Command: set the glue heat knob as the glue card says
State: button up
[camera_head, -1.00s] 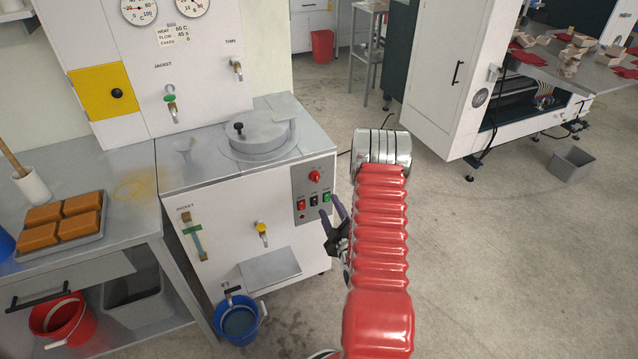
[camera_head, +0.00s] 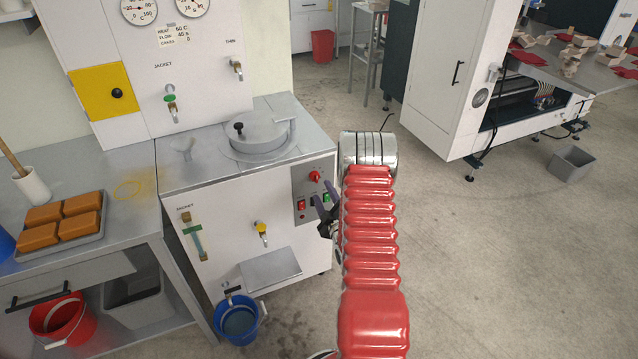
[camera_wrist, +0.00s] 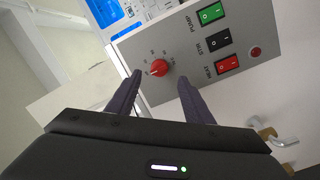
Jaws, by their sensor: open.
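The glue heat knob is a red knob (camera_wrist: 159,68) on the grey control panel (camera_wrist: 215,67) at the front of the glue pot cabinet. It also shows in the head view as a red knob (camera_head: 315,176). The glue card (camera_head: 174,37) hangs under the gauges and reads HEAT 60 C, FLOW 45 s, CAKES 0. My gripper (camera_wrist: 158,90) is open, its two purple fingers on either side of the knob in the wrist view. I cannot tell whether they touch it. In the head view my gripper (camera_head: 322,207) is in front of the panel's lower part.
The panel also carries a green pump switch (camera_wrist: 211,14), a black stir switch (camera_wrist: 218,40), a red heat switch (camera_wrist: 228,63) and a red lamp (camera_wrist: 256,52). A yellow-handled tap (camera_head: 262,230) sticks out left of my gripper. Open floor lies to the right.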

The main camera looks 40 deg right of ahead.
aim_at(317, 180)
jog(key=shift+x, duration=3.2)
